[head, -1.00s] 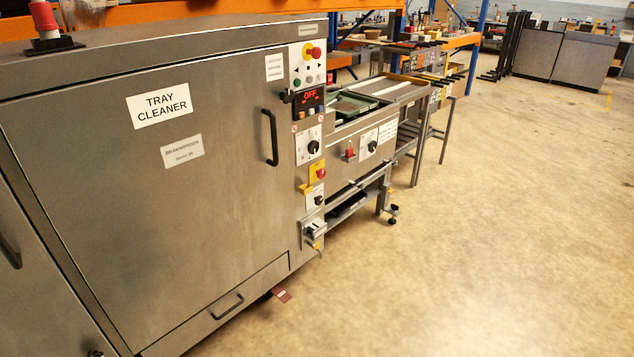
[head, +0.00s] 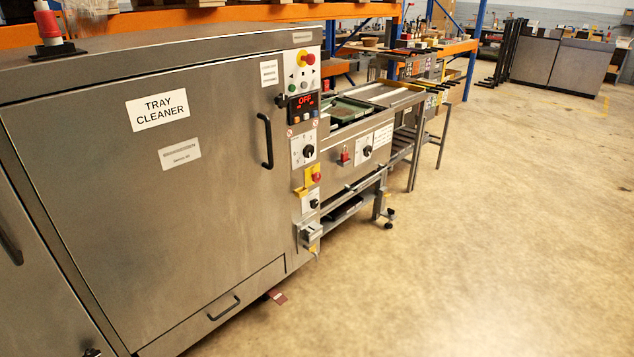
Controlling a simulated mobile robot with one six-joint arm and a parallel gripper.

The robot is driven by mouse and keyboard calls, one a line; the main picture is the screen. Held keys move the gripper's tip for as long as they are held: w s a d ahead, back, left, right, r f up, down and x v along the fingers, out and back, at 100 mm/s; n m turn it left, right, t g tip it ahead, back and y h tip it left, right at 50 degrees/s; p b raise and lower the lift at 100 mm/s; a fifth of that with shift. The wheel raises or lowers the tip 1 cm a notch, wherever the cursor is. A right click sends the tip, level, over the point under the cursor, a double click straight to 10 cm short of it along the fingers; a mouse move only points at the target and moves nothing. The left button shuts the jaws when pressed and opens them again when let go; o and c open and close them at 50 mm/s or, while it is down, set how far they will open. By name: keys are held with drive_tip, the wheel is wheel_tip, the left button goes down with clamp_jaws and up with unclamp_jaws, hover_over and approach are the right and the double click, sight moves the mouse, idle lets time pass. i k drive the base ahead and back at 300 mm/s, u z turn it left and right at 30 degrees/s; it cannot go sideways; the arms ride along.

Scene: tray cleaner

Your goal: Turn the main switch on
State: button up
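The tray cleaner (head: 90,220) is a large steel cabinet filling the left half of the head view. Its narrow control column is on the right edge of the door. A display (head: 304,107) there reads OFF in red. Below it are a black rotary knob (head: 308,151) on a white plate, a red knob on a yellow plate (head: 313,175), and a smaller black knob (head: 313,203). A red button on yellow (head: 307,58) sits at the top. The labels are too small to read, so I cannot tell which is the main switch. My gripper is not in view.
A lower steel section with another black knob (head: 366,152) and a red switch (head: 345,158) adjoins on the right, with a roller table beyond. A door handle (head: 265,140) sticks out. Orange shelving (head: 440,48) stands behind. The floor (head: 480,240) at right is clear.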

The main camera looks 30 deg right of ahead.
sight(316, 177)
drive_tip(key=z, duration=0.1)
drive_tip(key=i, duration=0.95)
drive_tip(key=u, duration=0.05)
